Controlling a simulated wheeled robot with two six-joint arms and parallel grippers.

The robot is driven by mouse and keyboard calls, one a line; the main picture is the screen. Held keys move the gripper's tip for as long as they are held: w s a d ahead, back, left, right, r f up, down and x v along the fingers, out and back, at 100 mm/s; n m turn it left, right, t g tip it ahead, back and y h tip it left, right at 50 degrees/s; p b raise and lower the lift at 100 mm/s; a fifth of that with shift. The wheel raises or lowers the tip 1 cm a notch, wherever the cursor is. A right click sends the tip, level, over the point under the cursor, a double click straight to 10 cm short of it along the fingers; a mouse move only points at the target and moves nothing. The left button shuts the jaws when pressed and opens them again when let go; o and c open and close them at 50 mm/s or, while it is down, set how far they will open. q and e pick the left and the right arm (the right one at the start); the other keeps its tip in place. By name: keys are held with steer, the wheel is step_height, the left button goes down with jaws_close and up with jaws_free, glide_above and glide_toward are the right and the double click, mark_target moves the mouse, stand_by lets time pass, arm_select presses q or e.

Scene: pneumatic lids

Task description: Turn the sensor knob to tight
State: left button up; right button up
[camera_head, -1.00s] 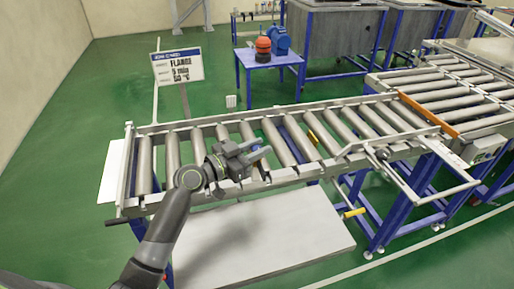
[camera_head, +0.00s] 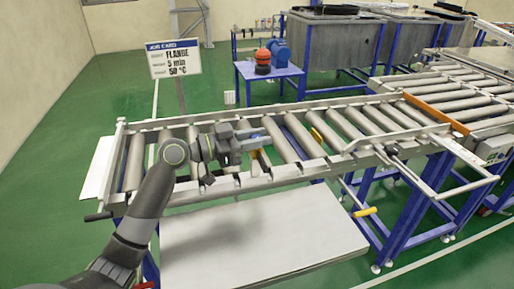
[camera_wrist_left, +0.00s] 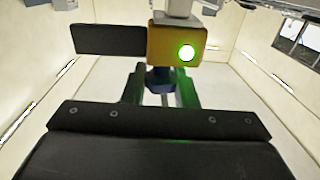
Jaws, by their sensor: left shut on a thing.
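In the left wrist view the sensor is a yellow-orange block (camera_wrist_left: 165,45) with a lit green lamp on its face. A dark blue knob (camera_wrist_left: 160,77) shows under the block, between the fingers of my left gripper (camera_wrist_left: 159,88). The fingers are shut on the knob. The knob's marking cannot be read. My right gripper is not in view.
A dark flat plate (camera_wrist_left: 108,39) sticks out left of the sensor block. A white board (camera_head: 265,235) lies below the conveyor's near side. A job card sign (camera_head: 173,60) and a blue table (camera_head: 268,70) stand behind. Green floor is free on the left.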

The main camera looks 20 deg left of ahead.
mark_target(257, 136)
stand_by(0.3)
arm_select(q)
steer(key=o, duration=1)
step_height(257, 136, up, 10)
steer(key=p, duration=0.5)
